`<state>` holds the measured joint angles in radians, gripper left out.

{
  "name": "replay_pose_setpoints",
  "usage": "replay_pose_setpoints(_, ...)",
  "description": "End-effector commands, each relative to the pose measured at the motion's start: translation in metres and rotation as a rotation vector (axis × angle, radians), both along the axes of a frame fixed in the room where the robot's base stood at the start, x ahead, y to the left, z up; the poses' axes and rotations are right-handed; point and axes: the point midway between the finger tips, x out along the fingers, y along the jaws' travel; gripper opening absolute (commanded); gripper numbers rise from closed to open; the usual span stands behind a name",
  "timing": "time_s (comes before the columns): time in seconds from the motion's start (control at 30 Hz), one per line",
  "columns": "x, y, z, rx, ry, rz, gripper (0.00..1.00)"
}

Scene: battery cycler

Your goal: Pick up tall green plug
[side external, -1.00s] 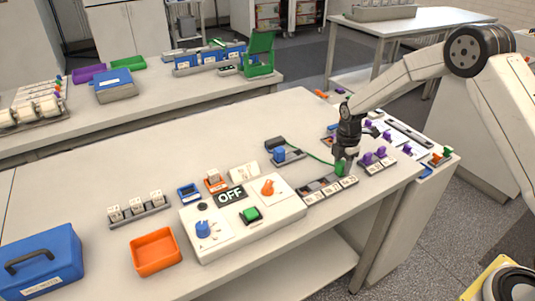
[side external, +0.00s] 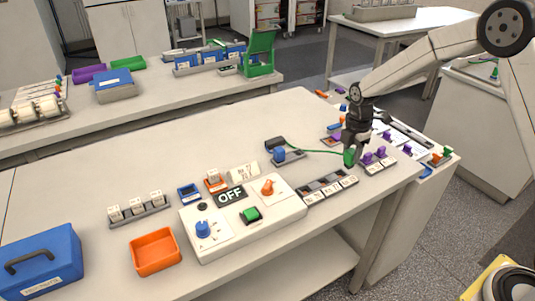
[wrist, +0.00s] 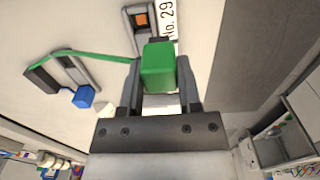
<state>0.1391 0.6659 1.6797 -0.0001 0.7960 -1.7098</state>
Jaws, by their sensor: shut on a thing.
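The tall green plug (side external: 349,159) is held between the fingers of my gripper (side external: 354,143) in the side external view. It is upright and appears to be a little above the right end of the numbered socket strip (side external: 327,190). In the wrist view the green plug (wrist: 158,68) sits between the two fingers of my gripper (wrist: 160,85), which are shut on it. A green cable (wrist: 95,54) runs from the plug to a dark holder (wrist: 42,79) on the left. The plug's lower end is partly hidden in the wrist view.
A white control box (side external: 240,222) with an OFF sign stands left of the strip. A blue plug (side external: 279,154) is on a small mount beside the cable. Purple plugs (side external: 380,152) are close right of my gripper. The table's middle left is clear.

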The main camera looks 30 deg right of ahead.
Motion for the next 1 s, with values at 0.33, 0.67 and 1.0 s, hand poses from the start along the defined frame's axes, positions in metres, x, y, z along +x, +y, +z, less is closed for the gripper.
replay_pose_setpoints(0.33, -0.042, 0.005, 0.037, 0.000, -0.001, 0.000, 0.00)
replay_pose_setpoints(0.67, -0.086, 0.010, 0.057, 0.000, -0.001, 0.000, 0.00)
replay_pose_setpoints(1.0, -0.110, 0.012, 0.067, 0.000, -0.001, 0.000, 0.00)
